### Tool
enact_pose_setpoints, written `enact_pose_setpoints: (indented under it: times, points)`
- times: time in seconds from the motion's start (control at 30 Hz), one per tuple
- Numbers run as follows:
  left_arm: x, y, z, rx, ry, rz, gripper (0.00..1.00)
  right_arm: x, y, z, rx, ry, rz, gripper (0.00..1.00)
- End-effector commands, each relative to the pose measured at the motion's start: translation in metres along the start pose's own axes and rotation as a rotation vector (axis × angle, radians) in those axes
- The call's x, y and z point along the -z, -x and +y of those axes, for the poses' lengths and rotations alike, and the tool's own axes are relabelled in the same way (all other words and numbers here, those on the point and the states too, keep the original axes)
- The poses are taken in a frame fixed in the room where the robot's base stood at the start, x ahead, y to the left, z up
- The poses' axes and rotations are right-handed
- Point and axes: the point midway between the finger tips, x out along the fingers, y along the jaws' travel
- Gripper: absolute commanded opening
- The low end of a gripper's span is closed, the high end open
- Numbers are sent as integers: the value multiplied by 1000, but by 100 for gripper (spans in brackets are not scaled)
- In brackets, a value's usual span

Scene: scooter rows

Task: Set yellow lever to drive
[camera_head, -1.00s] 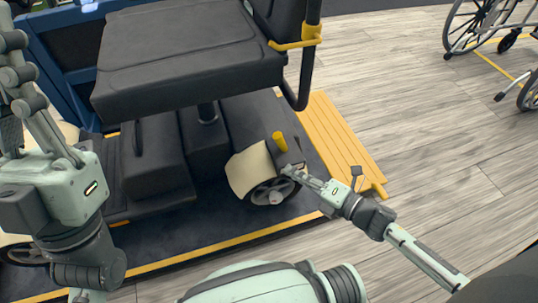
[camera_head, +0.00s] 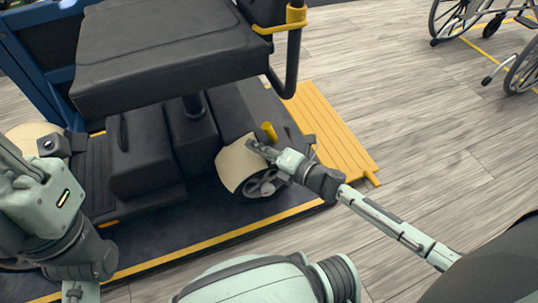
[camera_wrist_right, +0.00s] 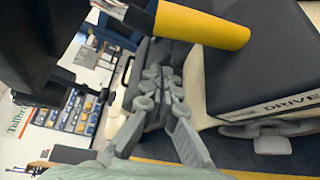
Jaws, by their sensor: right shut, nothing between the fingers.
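The yellow lever (camera_head: 269,132) stands at the rear of the scooter (camera_head: 160,150), just above the cream wheel cover (camera_head: 241,163). It shows large in the right wrist view (camera_wrist_right: 200,26), at the top, with a black box lettered "DRIVE" (camera_wrist_right: 290,103) to its right. My right gripper (camera_head: 253,146) is shut and empty beside the lever, over the cream cover. In the right wrist view its fingers (camera_wrist_right: 160,75) point toward the lever's base; I cannot tell whether they touch it. My left arm is at the left edge, and its fingertips are not clearly shown.
The black seat (camera_head: 165,50) overhangs the scooter's rear. A yellow ramp (camera_head: 325,130) lies to the right of the dark platform. Wheelchairs (camera_head: 515,60) stand at the far right. The wooden floor (camera_head: 430,130) between is clear.

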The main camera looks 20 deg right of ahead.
Motion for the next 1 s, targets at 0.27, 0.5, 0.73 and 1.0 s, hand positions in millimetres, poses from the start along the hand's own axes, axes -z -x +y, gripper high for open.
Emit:
enact_pose_setpoints:
  times: [0.27, 0.5, 0.73, 1.0]
  points:
    - [-1, -1, 0, -5, 0, 2, 0, -32, 14, -2, 6, 4, -3, 0]
    - [-1, -1, 0, -5, 0, 1, 0, -35, 15, -2, 5, 3, -3, 0]
    - [-1, 0, 0, -5, 0, 1, 0, -35, 16, -2, 3, -1, -3, 0]
    - [-5, 1, 1, -13, 0, -2, 0, -37, 17, -2, -23, -46, -3, 0]
